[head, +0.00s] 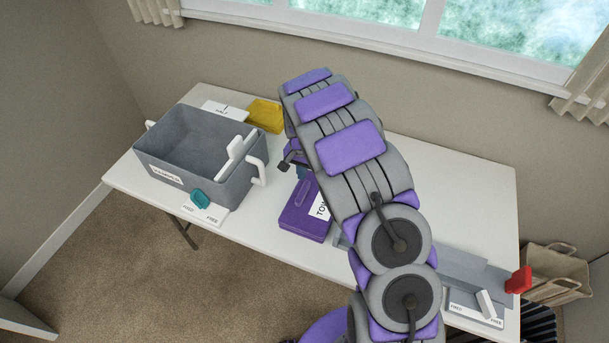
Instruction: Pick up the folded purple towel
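A flat purple item (302,222) lies on the white table, just left of my arm. My gripper (291,158) is above the table, just beyond the purple item.
A grey bin (205,187) with white handles stands at left. A teal piece (201,199) is at its front, a yellow piece (265,115) behind it. A grey tray (455,268) and a red piece (518,280) are at right. A paper bag (556,272) stands beyond the table's right end.

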